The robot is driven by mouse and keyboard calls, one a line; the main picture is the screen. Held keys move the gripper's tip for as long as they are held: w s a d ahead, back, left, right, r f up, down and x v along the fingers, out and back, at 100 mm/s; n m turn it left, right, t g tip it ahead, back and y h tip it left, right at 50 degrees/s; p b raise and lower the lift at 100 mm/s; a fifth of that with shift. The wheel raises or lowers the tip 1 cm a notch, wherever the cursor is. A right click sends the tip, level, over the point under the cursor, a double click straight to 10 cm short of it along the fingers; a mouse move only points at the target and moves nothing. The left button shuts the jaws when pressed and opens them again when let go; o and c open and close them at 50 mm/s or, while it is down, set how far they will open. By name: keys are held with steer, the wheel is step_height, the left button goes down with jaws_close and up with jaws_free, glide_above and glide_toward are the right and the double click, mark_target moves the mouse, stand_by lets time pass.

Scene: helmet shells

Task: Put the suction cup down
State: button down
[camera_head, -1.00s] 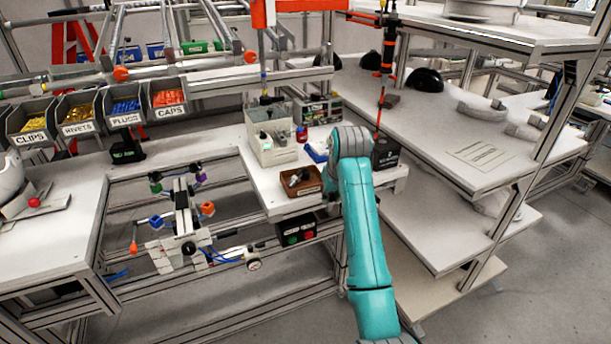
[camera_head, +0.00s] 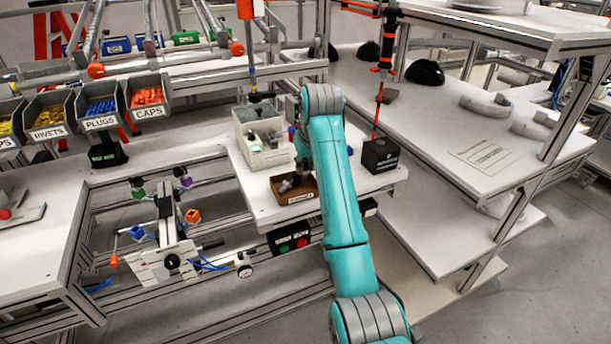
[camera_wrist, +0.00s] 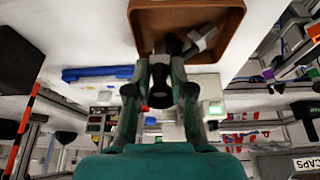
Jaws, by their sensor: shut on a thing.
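My gripper (camera_wrist: 160,92) is shut on a small dark, round-ended part, which I take to be the suction cup (camera_wrist: 159,72). In the wrist view the part sits between the two fingertips, at the near edge of a brown tray (camera_wrist: 240,28). A grey and black fitting (camera_wrist: 203,40) lies in the tray close to the fingertips. In the head view the brown tray (camera_head: 303,197) stands on the white bench, and my arm hides most of the gripper. I cannot tell whether the held part touches the tray.
A pale box (camera_head: 262,158) stands behind the tray, and a black box (camera_head: 380,155) with an orange and black rod stands to its right. A blue item (camera_wrist: 98,73) lies by the tray. Bins (camera_head: 148,100) are at left. A bare white bench strip lies left of the tray.

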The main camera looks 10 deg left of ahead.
mark_target(306, 174)
steer(key=shift+f, duration=1.75)
steer(key=c, duration=1.3)
jaws_free()
steer(key=shift+f, duration=0.1)
